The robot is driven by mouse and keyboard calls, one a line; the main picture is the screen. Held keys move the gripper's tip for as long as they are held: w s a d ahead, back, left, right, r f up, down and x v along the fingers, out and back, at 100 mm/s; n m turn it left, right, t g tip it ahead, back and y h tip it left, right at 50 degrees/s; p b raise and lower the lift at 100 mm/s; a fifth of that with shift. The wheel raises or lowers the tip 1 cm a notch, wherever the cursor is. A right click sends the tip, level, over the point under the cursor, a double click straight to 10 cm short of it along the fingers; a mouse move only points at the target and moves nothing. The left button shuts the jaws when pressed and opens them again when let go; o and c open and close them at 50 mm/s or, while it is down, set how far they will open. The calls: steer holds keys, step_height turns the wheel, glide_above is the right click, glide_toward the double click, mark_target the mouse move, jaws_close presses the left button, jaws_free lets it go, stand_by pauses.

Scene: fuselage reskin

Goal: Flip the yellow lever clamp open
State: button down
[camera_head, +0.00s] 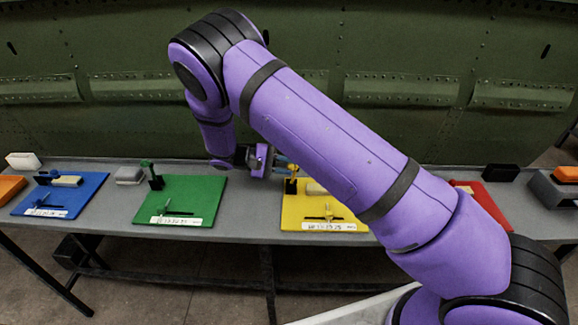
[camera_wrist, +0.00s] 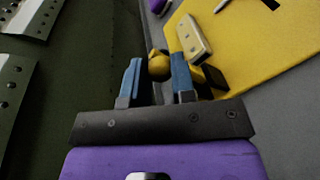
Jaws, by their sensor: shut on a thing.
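The yellow board (camera_head: 295,213) lies on the grey table, and its corner also shows in the wrist view (camera_wrist: 260,60). The yellow lever clamp (camera_head: 291,185) stands near the back left of this board. In the wrist view the clamp's rounded yellow end (camera_wrist: 158,66) sits between the two blue fingers. My gripper (camera_wrist: 158,82) is shut on this yellow end; it also shows in the head view (camera_head: 287,163), reaching in from the left. A cream block (camera_wrist: 194,38) lies beside the right finger. My arm hides the right part of the board in the head view.
A green board (camera_head: 195,195) with a green clamp and a blue board (camera_head: 75,195) stand to the left. A red board (camera_head: 492,200) is partly hidden by my arm. The riveted green fuselage panel (camera_head: 120,120) rises behind the grey table (camera_head: 245,225).

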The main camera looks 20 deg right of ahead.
steer(key=shift+w+a+f+g+h, duration=0.15)
steer(key=shift+a+f+g+h, duration=0.15)
steer(key=shift+a+h, duration=0.5)
steer(key=shift+d+h, duration=0.2)
steer(key=shift+h, duration=0.1)
steer(key=c, duration=0.9)
jaws_free()
steer(key=shift+c, duration=0.2)
steer(key=v, duration=1)
steer(key=shift+w+a, duration=0.2)
steer(key=shift+a, duration=0.2)
steer(key=shift+r, duration=0.15)
